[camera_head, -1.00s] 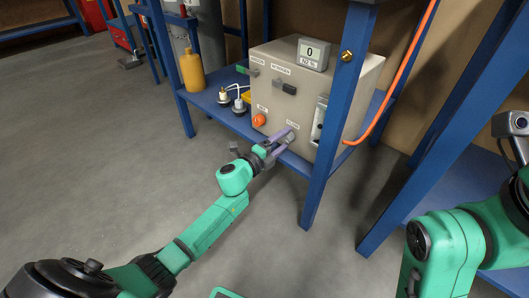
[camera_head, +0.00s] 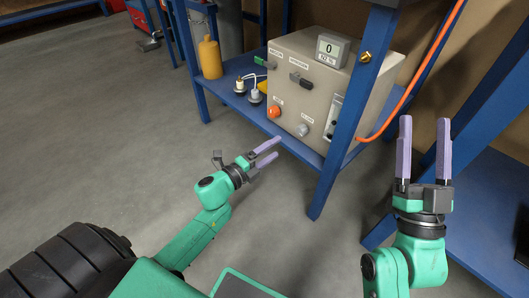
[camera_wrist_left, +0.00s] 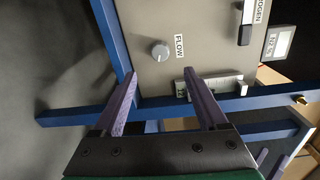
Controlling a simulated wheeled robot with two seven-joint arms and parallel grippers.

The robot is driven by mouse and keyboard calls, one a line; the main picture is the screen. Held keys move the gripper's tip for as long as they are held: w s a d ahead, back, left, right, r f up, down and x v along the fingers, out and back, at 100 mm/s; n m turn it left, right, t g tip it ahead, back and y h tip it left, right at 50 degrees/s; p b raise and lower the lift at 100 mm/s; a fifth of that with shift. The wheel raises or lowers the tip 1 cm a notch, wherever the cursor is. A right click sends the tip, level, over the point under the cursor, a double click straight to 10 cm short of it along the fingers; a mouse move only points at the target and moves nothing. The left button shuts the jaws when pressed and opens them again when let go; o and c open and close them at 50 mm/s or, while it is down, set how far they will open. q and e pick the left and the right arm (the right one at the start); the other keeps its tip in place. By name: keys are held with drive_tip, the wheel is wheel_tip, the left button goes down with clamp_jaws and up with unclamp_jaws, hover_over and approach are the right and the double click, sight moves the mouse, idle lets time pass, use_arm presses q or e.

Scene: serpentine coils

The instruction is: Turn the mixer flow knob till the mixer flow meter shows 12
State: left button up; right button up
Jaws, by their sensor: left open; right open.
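The mixer (camera_head: 315,85) is a beige box on the blue bench shelf. Its grey round flow knob (camera_head: 303,130) is low on the front panel, and it shows beside the FLOW label in the left wrist view (camera_wrist_left: 160,50). The narrow upright flow meter (camera_head: 334,115) is at the panel's right; its reading is too small to tell. My left gripper (camera_head: 279,147) is open and empty, apart from the knob, to its lower left in the head view. My right gripper (camera_head: 424,122) is open and empty, fingers pointing up, right of the bench post.
An orange-red knob (camera_head: 275,112) is left of the flow knob. A blue post (camera_head: 350,120) stands before the mixer's right side. A yellow bottle (camera_head: 210,58) stands left. An orange hose (camera_head: 425,65) hangs right.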

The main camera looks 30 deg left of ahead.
use_arm(q)
drive_tip(key=v, duration=0.2)
drive_tip(key=shift+s+a, duration=0.15)
drive_tip(key=shift+s, duration=0.2)
use_arm(e)
wheel_tip(320, 180, down, 7)
drive_tip(key=g+h, duration=0.1)
drive_tip(key=g, duration=0.1)
drive_tip(key=shift+w+a+m, duration=0.4)
drive_tip(key=shift+w+a, duration=0.05)
drive_tip(key=shift+r, duration=0.1)
use_arm(q)
drive_tip(key=shift+p, duration=0.35)
